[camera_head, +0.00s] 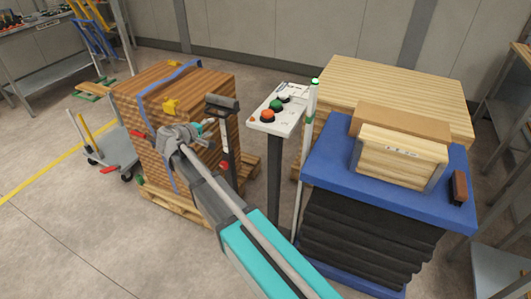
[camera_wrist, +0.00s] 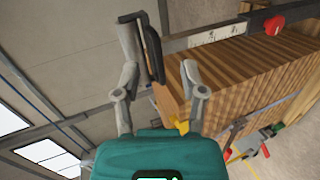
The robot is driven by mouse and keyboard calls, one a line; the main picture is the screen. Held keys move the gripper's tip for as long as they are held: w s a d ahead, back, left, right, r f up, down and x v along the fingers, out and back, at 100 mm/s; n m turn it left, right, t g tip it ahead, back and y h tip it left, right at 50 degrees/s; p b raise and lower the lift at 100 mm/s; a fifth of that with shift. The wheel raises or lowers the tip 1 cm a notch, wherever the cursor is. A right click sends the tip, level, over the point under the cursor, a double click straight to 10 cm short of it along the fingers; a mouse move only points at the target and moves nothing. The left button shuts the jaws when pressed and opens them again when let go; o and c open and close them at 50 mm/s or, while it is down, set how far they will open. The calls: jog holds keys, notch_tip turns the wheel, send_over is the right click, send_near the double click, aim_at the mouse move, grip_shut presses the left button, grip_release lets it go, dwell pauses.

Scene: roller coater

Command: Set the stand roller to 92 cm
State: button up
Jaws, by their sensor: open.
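The stand roller (camera_head: 222,103) is a dark horizontal roller on a slim upright post in front of the stacked brown boards. In the wrist view, turned on its side, the roller (camera_wrist: 153,48) appears between my fingers; whether they touch it I cannot tell. A red knob (camera_head: 225,166) sits on the post and also shows in the wrist view (camera_wrist: 275,25), well away from my fingers. A pale scale strip (camera_wrist: 215,35) lies along the post, its numbers unreadable. My gripper (camera_head: 209,123) is open just below and left of the roller; its fingers fill the wrist view's middle (camera_wrist: 159,68).
The board stack (camera_head: 190,120) with a blue strap and yellow piece stands on a pallet close behind my gripper. A control pedestal (camera_head: 277,108) and a blue lift table (camera_head: 325,155) carrying a wooden box are to the right. A grey cart (camera_head: 110,148) is left. Floor at front left is clear.

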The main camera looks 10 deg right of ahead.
jog(key=s+d+f+m+g+y+p, duration=0.3)
jog(key=s+d+m+g+p, duration=0.3)
jog(key=s+d, duration=0.8)
jog(key=shift+s+d+g+y, duration=0.15)
jog(key=shift+d+g+y, duration=0.45)
jog(key=shift+d, duration=1.3)
jog(key=shift+f, duration=0.1)
jog(key=s+d+f+m+g+y, duration=0.1)
jog(key=s+d+y, duration=0.1)
jog(key=s, duration=0.4)
jog(key=s+d+f+m+g+y, duration=0.1)
jog(key=s+m+g+y, duration=0.1)
jog(key=s, duration=0.4)
jog(key=shift+s+d+f+y, duration=0.3)
jog(key=shift+s+d+y, duration=0.1)
jog(key=shift+y, duration=0.1)
